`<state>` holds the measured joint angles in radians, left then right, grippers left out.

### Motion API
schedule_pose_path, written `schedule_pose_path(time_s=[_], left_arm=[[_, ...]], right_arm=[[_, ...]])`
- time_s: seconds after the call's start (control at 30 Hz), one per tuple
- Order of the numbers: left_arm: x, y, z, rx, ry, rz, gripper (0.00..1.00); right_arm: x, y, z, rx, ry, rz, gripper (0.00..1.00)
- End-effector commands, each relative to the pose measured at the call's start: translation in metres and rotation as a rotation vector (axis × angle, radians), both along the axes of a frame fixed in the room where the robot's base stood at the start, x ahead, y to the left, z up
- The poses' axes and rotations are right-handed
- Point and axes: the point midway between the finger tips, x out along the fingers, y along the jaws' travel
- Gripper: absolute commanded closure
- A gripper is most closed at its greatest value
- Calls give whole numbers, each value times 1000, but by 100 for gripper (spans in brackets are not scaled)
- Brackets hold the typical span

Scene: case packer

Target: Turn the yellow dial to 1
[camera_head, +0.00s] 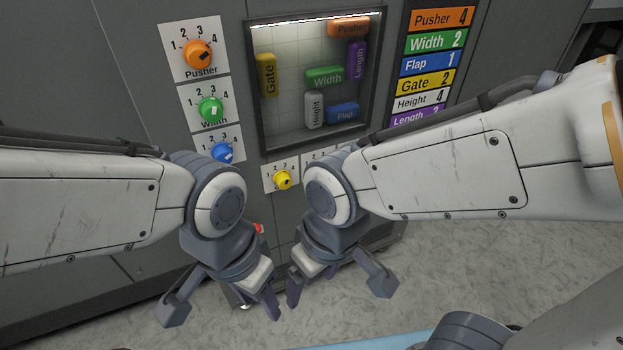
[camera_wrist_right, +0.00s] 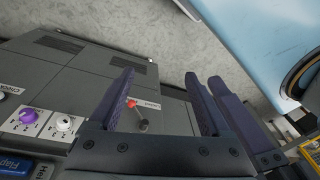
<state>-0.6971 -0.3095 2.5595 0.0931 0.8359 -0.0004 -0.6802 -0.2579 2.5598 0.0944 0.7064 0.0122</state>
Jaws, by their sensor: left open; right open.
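The yellow dial (camera_head: 283,180) sits on a white plate low on the grey panel, just below the display window, with numbers 1 to 4 around it. Its dark mark is on its face, but I cannot tell which number it points to. My left gripper (camera_head: 222,306) is open and empty, below and left of the dial. My right gripper (camera_head: 338,288) is open and empty, below and right of the dial. It also shows in the right wrist view (camera_wrist_right: 162,95). Neither gripper touches the dial. The right arm partly hides the dials beside it.
Orange (camera_head: 197,55), green (camera_head: 210,109) and blue (camera_head: 221,152) dials are up left. The window (camera_head: 315,80) holds coloured blocks. A label list (camera_head: 432,65) is at right. The right wrist view shows purple (camera_wrist_right: 28,115) and white (camera_wrist_right: 65,122) dials and a red-knobbed lever (camera_wrist_right: 132,104).

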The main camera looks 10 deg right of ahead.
Motion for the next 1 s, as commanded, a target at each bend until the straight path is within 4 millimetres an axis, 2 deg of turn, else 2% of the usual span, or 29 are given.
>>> schedule_pose_path(time_s=[0.03,0.17,0.3,0.47,0.6,0.7,0.8,1.0], left_arm=[[0,0,-13,0,0,0,50],[0,0,-36,0,0,0,50],[0,0,-60,0,0,0,50],[0,0,-87,0,0,0,50],[0,0,-111,0,0,0,50],[0,0,-126,0,0,0,50],[0,0,-138,0,0,0,50],[0,0,-151,0,0,0,50]], right_arm=[[15,7,-20,22,-33,-27,18],[70,29,-60,119,-176,-123,18],[134,45,-98,240,-363,-235,18],[196,50,-131,381,-579,-346,18],[237,43,-152,501,-774,-428,18],[257,33,-162,585,-908,-472,18],[268,23,-167,658,-1024,-501,18],[273,8,-167,755,-1174,-526,18]])
